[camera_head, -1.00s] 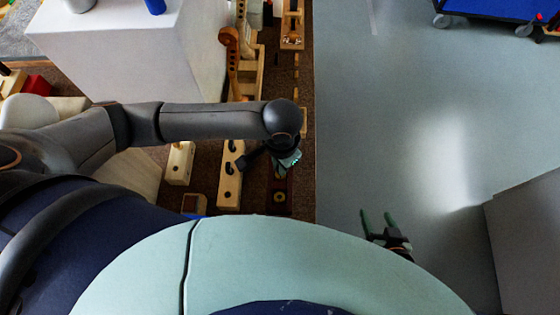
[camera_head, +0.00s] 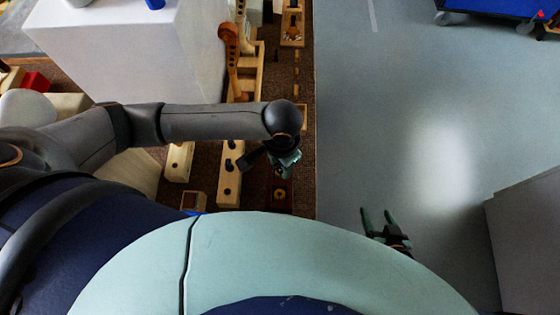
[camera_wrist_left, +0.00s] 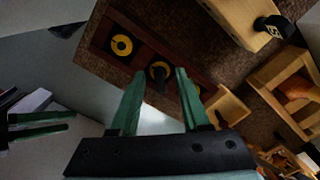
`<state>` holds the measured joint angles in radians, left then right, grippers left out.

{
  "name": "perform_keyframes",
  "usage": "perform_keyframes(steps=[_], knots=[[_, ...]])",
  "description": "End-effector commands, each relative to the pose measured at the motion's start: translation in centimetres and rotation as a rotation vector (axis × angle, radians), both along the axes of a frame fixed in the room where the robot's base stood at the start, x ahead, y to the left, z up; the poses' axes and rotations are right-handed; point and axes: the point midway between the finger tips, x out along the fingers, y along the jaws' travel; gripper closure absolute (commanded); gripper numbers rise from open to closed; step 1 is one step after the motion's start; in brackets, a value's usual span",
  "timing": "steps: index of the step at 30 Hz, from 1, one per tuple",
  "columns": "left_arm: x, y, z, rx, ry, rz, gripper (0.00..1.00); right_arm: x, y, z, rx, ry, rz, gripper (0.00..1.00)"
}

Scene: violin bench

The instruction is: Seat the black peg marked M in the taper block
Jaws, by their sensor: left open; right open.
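The taper block (camera_wrist_left: 97,30) is dark red-brown with yellow-ringed holes; it also shows in the head view (camera_head: 279,207), partly under my left arm. In the left wrist view a black peg (camera_wrist_left: 159,84) stands at one yellow ring, between the fingers of my left gripper (camera_wrist_left: 157,88). The fingers are open around it, with gaps on both sides. The letter on the peg cannot be read, and its depth in the hole is unclear. In the head view my left gripper (camera_head: 290,162) is above the block. My right gripper (camera_head: 377,217) is open and empty over the floor.
A pale wooden block (camera_head: 229,187) with dark pegs lies left of the taper block. Another black peg (camera_wrist_left: 275,26) shows on pale wood in the wrist view. A violin scroll (camera_head: 229,45) and wooden frames stand farther back. The bench's right edge is close.

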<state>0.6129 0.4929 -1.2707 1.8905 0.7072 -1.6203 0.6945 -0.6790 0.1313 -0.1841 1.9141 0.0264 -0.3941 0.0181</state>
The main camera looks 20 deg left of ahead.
Motion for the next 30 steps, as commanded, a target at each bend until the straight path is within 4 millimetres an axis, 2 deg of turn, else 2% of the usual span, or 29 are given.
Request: perform_keyframes(steps=[5, 8, 11, 21, 25, 30], knots=[[0.0, 0.0, 0.2, -0.001, -0.001, 0.000, 0.54, 0.0, 0.0, 0.0, 0.000, 0.000, 0.000, 0.35], [0.1, -0.1, 1.0, -0.002, -0.003, 0.000, 0.54, 0.0, 0.0, 0.2, 0.000, 0.000, 0.000, 0.35], [0.1, -0.1, 2.7, -0.003, -0.004, -0.001, 0.54, 0.0, 0.0, 0.4, 0.000, 0.000, 0.000, 0.35], [-0.1, -0.2, 9.9, -0.003, -0.004, -0.001, 0.54, 0.0, 0.0, 1.3, 0.000, 0.000, 0.000, 0.35], [-0.1, -0.3, 11.6, -0.002, -0.003, -0.001, 0.54, 0.0, 0.0, 1.5, 0.000, 0.000, 0.000, 0.35], [-0.2, -0.2, 12.5, -0.001, -0.001, -0.001, 0.54, 0.0, 0.0, 1.6, 0.000, 0.000, 0.000, 0.35]])
